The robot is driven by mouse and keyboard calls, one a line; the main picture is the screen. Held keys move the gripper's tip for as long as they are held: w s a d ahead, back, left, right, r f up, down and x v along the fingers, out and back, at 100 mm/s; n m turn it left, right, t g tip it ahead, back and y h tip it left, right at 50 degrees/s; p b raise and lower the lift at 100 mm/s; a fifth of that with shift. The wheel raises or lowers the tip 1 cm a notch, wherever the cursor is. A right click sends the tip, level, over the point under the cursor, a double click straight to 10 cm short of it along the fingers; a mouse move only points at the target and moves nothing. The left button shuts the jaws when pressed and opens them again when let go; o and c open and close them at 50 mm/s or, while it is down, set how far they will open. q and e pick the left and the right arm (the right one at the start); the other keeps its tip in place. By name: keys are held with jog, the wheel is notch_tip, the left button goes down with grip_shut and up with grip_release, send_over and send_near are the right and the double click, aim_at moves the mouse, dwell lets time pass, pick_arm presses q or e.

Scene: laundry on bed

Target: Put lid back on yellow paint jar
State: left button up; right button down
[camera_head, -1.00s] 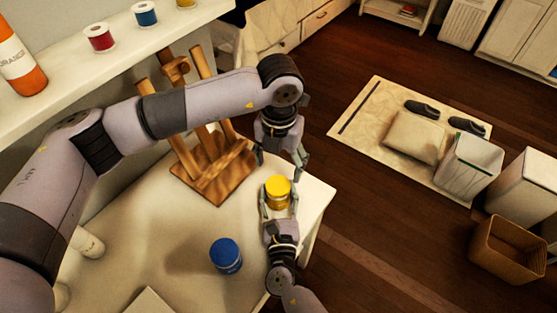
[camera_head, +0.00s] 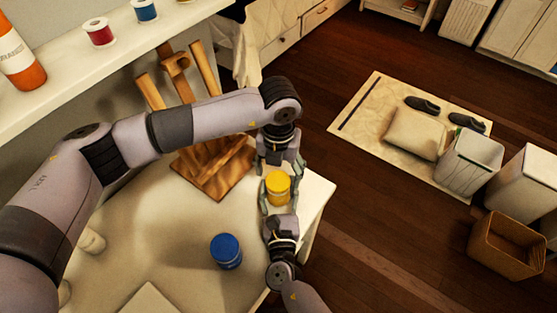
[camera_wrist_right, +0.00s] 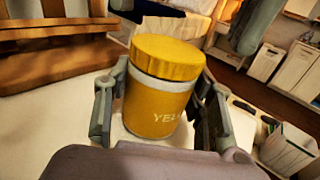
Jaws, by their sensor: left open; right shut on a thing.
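The yellow paint jar (camera_head: 278,194) stands near the table's right corner, and it also shows upright in the right wrist view (camera_wrist_right: 155,108). Its yellow lid (camera_wrist_right: 166,57) rests on top in the wrist view, with a pale neck band showing beneath it. My right gripper (camera_head: 280,203) is shut on the jar, a finger on each side. My left gripper (camera_head: 280,166) is open, pointing down just behind and around the lid. Parts of its fingers show at the top of the wrist view. I cannot tell whether they touch the lid.
A blue paint jar (camera_head: 226,251) stands left of the right gripper on the white table (camera_head: 180,240). A wooden easel (camera_head: 213,170) stands behind, partly covered by my left arm. A shelf (camera_head: 60,85) at upper left holds an orange bottle (camera_head: 18,60) and thread spools.

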pick_arm(q)
jog(key=shift+f, duration=1.25)
jog(key=shift+c, duration=0.2)
jog(key=c, duration=1.2)
jog(key=m, duration=1.6)
jog(key=o, duration=1.4)
jog(key=shift+c, duration=0.2)
jog(key=shift+a, duration=0.1)
